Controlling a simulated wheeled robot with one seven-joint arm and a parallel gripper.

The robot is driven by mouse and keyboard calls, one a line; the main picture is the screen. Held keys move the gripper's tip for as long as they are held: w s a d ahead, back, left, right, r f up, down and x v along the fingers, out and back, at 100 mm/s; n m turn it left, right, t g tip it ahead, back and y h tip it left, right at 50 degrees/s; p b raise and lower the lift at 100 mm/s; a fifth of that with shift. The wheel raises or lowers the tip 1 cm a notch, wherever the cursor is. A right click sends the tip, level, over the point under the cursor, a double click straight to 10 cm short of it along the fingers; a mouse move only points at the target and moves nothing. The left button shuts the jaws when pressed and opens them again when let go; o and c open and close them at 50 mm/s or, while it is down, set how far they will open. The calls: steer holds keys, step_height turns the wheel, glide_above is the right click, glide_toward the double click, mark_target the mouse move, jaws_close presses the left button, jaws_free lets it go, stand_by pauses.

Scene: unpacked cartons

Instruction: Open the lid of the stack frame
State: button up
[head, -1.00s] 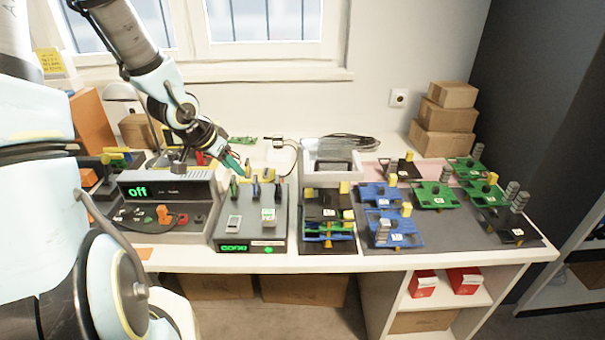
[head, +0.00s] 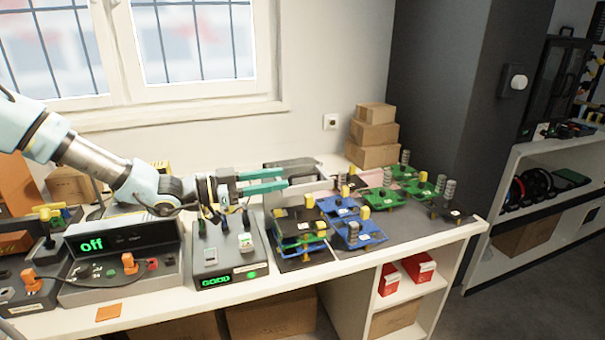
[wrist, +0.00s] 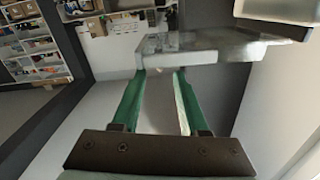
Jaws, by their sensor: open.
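My gripper (head: 286,178) is open, with its two green fingers level and pointing right in the head view. It is in front of a pale grey box (head: 268,161) with a grey top part. In the wrist view the fingertips (wrist: 159,75) reach a flat grey slab (wrist: 195,55); I cannot tell whether they touch it. Nothing clearly sits between the fingers. A stack of boards (head: 300,236) with a dark top plate and yellow posts stands in front of my gripper. I cannot tell for certain which of these is the stack frame's lid.
A grey unit reading GOOD (head: 217,262) stands left of the stack, and one reading "off" (head: 120,262) farther left. Blue boards (head: 355,232) and green boards (head: 385,193) lie to the right. Cartons (head: 373,155) stand by the wall. The dark mat's front right is clear.

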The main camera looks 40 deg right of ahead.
mark_target(292, 176)
steer(key=p+x, duration=0.2)
steer(key=x, duration=0.5)
steer(key=shift+s+d, duration=0.1)
steer(key=shift+d, duration=0.25)
jaws_close()
stand_by(1.1)
